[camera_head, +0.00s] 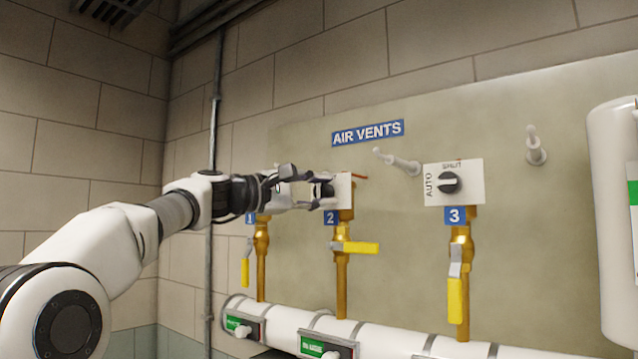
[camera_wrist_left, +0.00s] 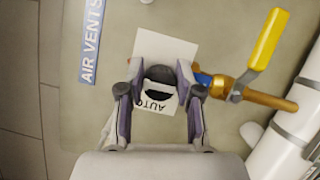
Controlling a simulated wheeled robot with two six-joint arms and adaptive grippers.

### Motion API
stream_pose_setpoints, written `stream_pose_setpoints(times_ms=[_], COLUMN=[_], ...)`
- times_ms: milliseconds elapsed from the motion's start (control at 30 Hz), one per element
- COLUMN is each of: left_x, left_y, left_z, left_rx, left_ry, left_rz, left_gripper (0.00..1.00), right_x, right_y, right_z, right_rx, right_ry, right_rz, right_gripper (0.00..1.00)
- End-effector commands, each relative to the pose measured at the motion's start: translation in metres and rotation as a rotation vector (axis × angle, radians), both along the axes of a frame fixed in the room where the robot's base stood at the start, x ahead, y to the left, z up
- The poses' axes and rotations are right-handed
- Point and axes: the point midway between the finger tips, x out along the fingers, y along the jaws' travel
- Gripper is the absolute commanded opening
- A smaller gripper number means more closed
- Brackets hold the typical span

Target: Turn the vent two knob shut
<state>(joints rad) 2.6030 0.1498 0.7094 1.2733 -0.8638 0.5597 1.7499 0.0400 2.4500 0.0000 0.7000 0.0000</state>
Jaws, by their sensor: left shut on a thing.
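The vent two knob (camera_head: 322,190) is a dark round knob on a white plate (camera_head: 345,188) above the blue "2" label (camera_head: 331,218). My left gripper (camera_head: 318,189) reaches it from the left and is shut on it. In the left wrist view my gripper's two fingers (camera_wrist_left: 160,92) stand on either side of the dark knob (camera_wrist_left: 159,76). The plate's "AUTO" lettering (camera_wrist_left: 154,106) shows beside the knob; the "SHUT" lettering cannot be read. Which mark the knob points to is not clear. My right gripper is not in view.
The vent three knob (camera_head: 448,183) on its plate is at the right. Vent two's yellow lever (camera_head: 360,248) lies horizontal; the levers of vent one (camera_head: 245,273) and vent three (camera_head: 455,300) hang down. Pegs (camera_head: 404,164) stick out of the panel. A white cylinder (camera_head: 612,200) stands far right.

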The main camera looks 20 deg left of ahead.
Motion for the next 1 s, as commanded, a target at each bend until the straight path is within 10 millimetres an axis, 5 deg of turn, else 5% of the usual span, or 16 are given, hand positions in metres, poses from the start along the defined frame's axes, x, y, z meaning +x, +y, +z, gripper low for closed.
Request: stream_pose_setpoints(times_ms=[600, 633, 700, 1000], left_x=[-0.0014, -0.0015, -0.0015, -0.0016], left_y=[0.0024, 0.0025, 0.0025, 0.002], left_z=[0.0065, 0.0066, 0.0066, 0.0035], left_rx=[0.043, 0.043, 0.043, 0.046], left_ry=[-0.029, -0.029, -0.029, -0.024], left_rz=[0.008, 0.008, 0.008, 0.004], left_gripper=[0.0, 0.38, 0.6, 0.6], right_x=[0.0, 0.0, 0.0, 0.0], right_y=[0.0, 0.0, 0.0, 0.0], right_z=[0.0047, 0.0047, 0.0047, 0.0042], right_rx=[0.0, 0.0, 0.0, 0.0], right_ry=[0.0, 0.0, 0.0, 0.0], right_rz=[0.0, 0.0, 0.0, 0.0], right_gripper=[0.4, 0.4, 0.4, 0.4])
